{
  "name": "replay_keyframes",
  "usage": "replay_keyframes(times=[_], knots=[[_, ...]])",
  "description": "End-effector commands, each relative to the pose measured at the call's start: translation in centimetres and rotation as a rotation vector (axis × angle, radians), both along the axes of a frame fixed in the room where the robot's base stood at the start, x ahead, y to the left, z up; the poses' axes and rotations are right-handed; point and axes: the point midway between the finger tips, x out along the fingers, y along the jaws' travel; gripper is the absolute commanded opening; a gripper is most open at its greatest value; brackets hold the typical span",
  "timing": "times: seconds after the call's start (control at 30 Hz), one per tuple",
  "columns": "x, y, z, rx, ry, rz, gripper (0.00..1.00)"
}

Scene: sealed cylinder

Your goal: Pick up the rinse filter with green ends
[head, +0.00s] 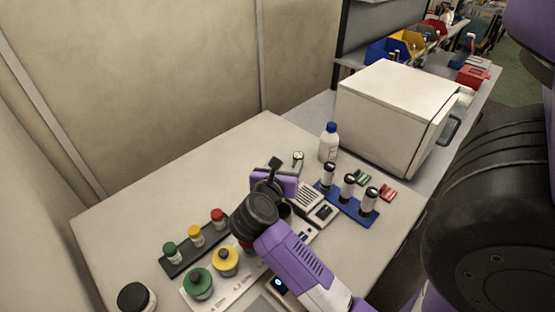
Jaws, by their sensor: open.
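A small pale piece with what look like dark green ends (298,157) is on the table, just beyond and right of my gripper. It is too small to tell for certain that it is the rinse filter. A small green piece (362,177) also lies behind the blue rack, with a red one (388,193) beside it. My gripper (272,168) is over the middle of the table. Its jaws are open, and I see nothing held between them. My wrist and purple arm hide part of the table below.
A blue rack (344,205) holds black-capped vials. A white bottle with a blue cap (328,142) stands near a large white box (390,115). A dark rack (190,252) holds small capped jars; larger green-lidded (198,283) and yellow-lidded (226,261) jars stand in front. The table's back left is clear.

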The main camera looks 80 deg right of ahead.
Motion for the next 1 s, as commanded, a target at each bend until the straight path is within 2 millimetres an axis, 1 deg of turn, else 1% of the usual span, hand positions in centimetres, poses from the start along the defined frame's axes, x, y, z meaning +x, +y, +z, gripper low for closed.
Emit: replay_keyframes(times=[0.03, 0.07, 0.17, 0.23, 0.53, 0.6, 0.83, 1.0], knots=[[-0.2, 0.3, -1.0, 0.039, -0.031, -0.021, 0.57], [-0.4, 0.5, -1.3, 0.053, -0.046, -0.035, 0.57], [-0.8, 0.5, -1.6, 0.064, -0.075, -0.061, 0.57], [-0.8, 0.1, -1.7, 0.062, -0.082, -0.065, 0.57], [-1.1, -4.3, -3.3, 0.059, -0.082, -0.064, 0.57], [-1.1, -5.0, -3.7, 0.058, -0.082, -0.064, 0.57], [-1.3, -6.4, -4.3, 0.059, -0.08, -0.063, 0.57], [-1.8, -8.6, -5.3, 0.06, -0.08, -0.064, 0.57]])
